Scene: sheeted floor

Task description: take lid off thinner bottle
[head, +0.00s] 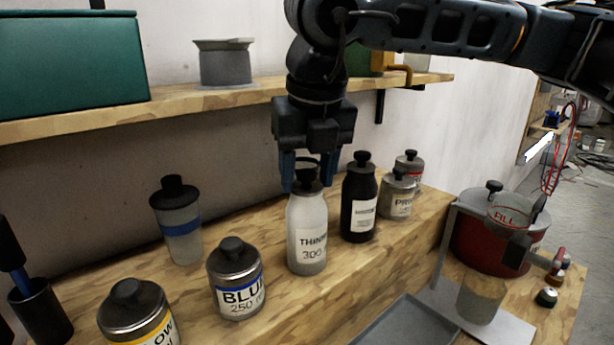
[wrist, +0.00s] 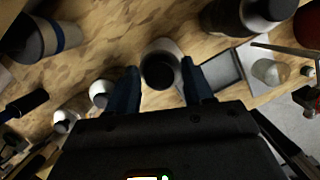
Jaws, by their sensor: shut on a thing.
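The thinner bottle (head: 307,232) is white with a black lid (head: 306,180) and stands upright on the wooden shelf, its label facing me. My gripper (head: 305,178) points down over it, with its blue fingers on either side of the lid and shut on it. In the wrist view, the dark round lid (wrist: 159,71) lies between the two finger ends of my gripper (wrist: 160,80). The lid is at the bottle's mouth; I cannot tell whether there is a gap under it. The fingers partly hide the lid's sides.
A black bottle (head: 359,205) stands close on the right, with a primer can (head: 397,197) beyond it. A blue-labelled can (head: 236,280) and a blue-banded clear container (head: 178,222) stand on the left. A red pot (head: 487,238) is at the right. An upper shelf (head: 215,102) runs behind my gripper.

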